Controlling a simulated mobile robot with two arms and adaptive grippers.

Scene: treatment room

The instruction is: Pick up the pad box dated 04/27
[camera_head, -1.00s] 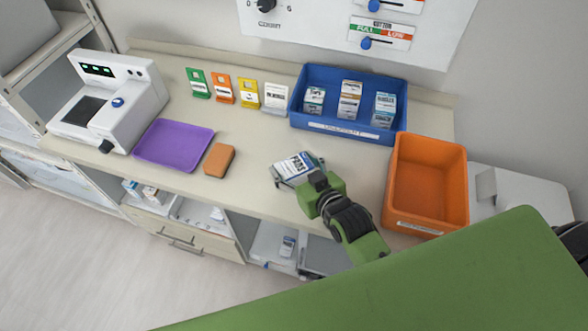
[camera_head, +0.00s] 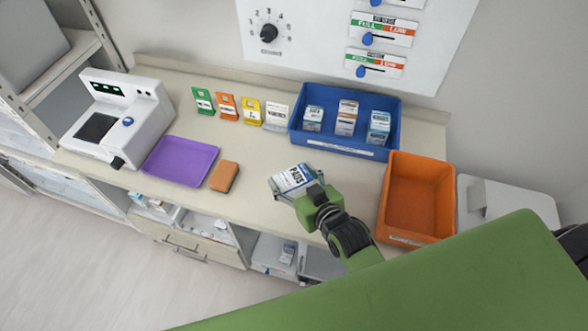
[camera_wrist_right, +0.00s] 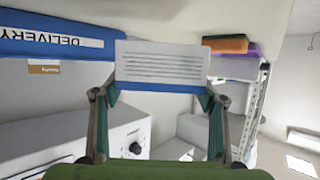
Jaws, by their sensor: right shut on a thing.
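A white pad box with a blue edge and "PADS" lettering (camera_head: 294,178) is tilted over the middle of the counter. My right gripper (camera_head: 299,186) is shut on this pad box, with a finger at each side. In the right wrist view the pad box (camera_wrist_right: 160,62) shows a face of fine printed lines between the fingertips of my right gripper (camera_wrist_right: 155,92). I cannot read its date. Whether it is clear of the counter is hard to tell. My left gripper is out of view.
A blue bin (camera_head: 335,145) with several small boxes stands behind. An orange bin (camera_head: 391,230) is at the right. A purple tray (camera_head: 180,160), an orange block (camera_head: 224,176), a white device (camera_head: 118,118) and a row of coloured cards (camera_head: 227,106) occupy the left and back.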

